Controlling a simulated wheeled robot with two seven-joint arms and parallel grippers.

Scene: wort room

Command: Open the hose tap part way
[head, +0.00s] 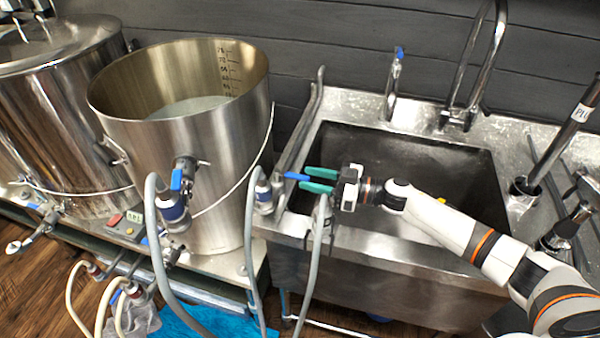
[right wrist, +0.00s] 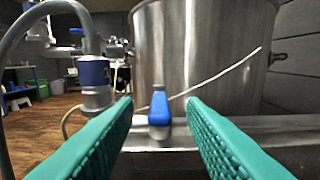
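The hose tap (head: 264,192) stands at the left rim of the sink, with a grey hose on it. Its blue lever (head: 295,177) points right, toward my right gripper (head: 306,180). The green fingers are apart, one on each side of the lever's end. In the right wrist view the blue lever (right wrist: 159,108) lies between the fingers, with clear gaps to both, and points toward the camera. My right gripper (right wrist: 160,103) is open and holds nothing. My left gripper is not in view.
A steel bucket (head: 210,135) with its own blue-handled valve (head: 178,178) stands left of the sink (head: 375,238). Grey hoses (head: 160,260) hang in front. A lidded kettle (head: 65,120) stands far left. A tall faucet (head: 478,60) rises behind the sink.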

